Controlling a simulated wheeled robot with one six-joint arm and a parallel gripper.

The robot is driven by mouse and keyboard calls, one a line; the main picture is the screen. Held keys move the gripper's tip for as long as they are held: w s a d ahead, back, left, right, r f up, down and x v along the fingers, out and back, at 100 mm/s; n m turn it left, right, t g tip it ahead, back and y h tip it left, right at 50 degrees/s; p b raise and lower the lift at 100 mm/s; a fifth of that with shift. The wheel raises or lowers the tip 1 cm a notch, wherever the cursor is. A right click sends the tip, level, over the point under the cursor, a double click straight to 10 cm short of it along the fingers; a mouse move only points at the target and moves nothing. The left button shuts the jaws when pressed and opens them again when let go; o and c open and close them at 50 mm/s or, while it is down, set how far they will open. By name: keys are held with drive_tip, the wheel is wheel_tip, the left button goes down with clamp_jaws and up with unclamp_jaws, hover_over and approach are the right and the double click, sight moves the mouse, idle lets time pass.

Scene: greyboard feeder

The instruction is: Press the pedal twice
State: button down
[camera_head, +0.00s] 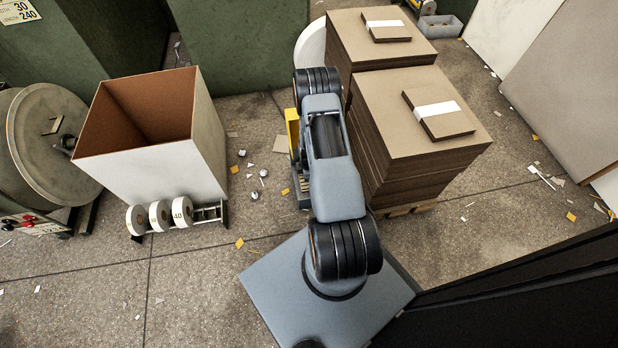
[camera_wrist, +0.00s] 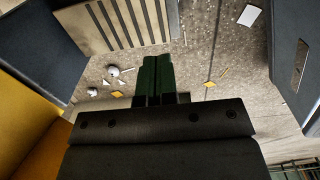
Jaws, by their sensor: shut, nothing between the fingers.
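The pedal is largely hidden behind my arm in the head view. A striped, ribbed plate that looks like its tread (camera_wrist: 118,22) shows at the top of the wrist view. A yellow housing part (camera_head: 292,130) beside my arm seems to belong to it, and yellow also fills the lower left of the wrist view (camera_wrist: 35,140). My gripper (camera_wrist: 157,60) is shut and empty, its two dark green fingers together. Its tips appear just by the near edge of the striped plate. I cannot tell whether they touch it. The head view hides my gripper.
Stacks of greyboard (camera_head: 385,95) on a pallet stand close right of my arm. A large open box (camera_head: 155,160) and a rack of white rolls (camera_head: 160,216) stand left. Small scraps and pale balls (camera_head: 254,195) lie on the floor. A round drum (camera_head: 50,135) stands far left.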

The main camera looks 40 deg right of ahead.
drive_tip(key=shift+s+a+r+p, duration=0.15)
drive_tip(key=shift+r+p, duration=0.3)
drive_tip(key=shift+r, duration=1.3)
drive_tip(key=w+a+r+m+p, duration=0.15)
drive_tip(key=r+p, duration=0.35)
drive_tip(key=r, duration=0.8)
drive_tip(key=w+a+r+m+t+p, duration=0.1)
drive_tip(key=a+r+m+p, duration=0.3)
drive_tip(key=r, duration=0.8)
drive_tip(key=w+a+r+p, duration=0.2)
drive_tip(key=r+p, duration=0.4)
drive_tip(key=r, duration=0.7)
drive_tip(key=s+a+r+m+p, duration=0.2)
drive_tip(key=s+a+r+p, duration=0.2)
drive_tip(key=r, duration=0.8)
drive_tip(key=s+a+r+m+t+p, duration=0.1)
drive_tip(key=s+a+r+m+p, duration=0.2)
drive_tip(key=r, duration=0.9)
drive_tip(key=s+a+r+m+t+p, duration=0.1)
drive_tip(key=s+a+r+p, duration=0.3)
drive_tip(key=s+r+p, duration=0.4)
wheel_tip(320, 180, up, 4)
drive_tip(key=shift+s+a+f+m+p, duration=0.15)
drive_tip(key=shift+a+m+p, duration=0.15)
drive_tip(key=shift+m+p, duration=0.5)
drive_tip(key=shift+d, duration=0.1)
